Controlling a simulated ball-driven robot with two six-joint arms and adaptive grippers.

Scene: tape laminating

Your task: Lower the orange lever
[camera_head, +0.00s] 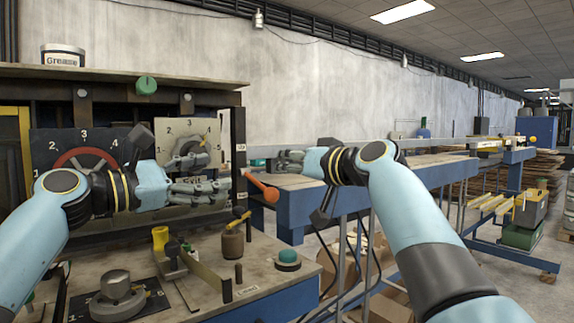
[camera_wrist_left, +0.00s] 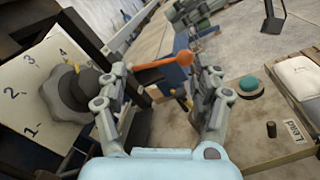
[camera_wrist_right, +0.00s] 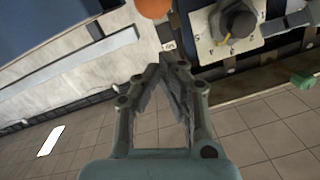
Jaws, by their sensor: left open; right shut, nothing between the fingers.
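The orange lever (camera_head: 260,187) sticks out from the right side of the machine frame, angled down to the right with a round knob at its end. My left gripper (camera_head: 228,190) is open just left of it. In the left wrist view the lever (camera_wrist_left: 163,62) shows between the spread fingers of my left gripper (camera_wrist_left: 160,75), and contact cannot be told. My right gripper (camera_head: 280,160) is shut and empty, above and right of the lever. In the right wrist view only the orange knob (camera_wrist_right: 154,6) shows at the top edge, beyond the closed fingers (camera_wrist_right: 168,62).
A numbered dial panel (camera_head: 188,135) stands behind my left gripper. The bench (camera_head: 215,270) below holds a grey knob (camera_head: 117,290), a green button (camera_head: 288,258) and small tools. A blue-framed table (camera_head: 300,200) stands to the right of the lever.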

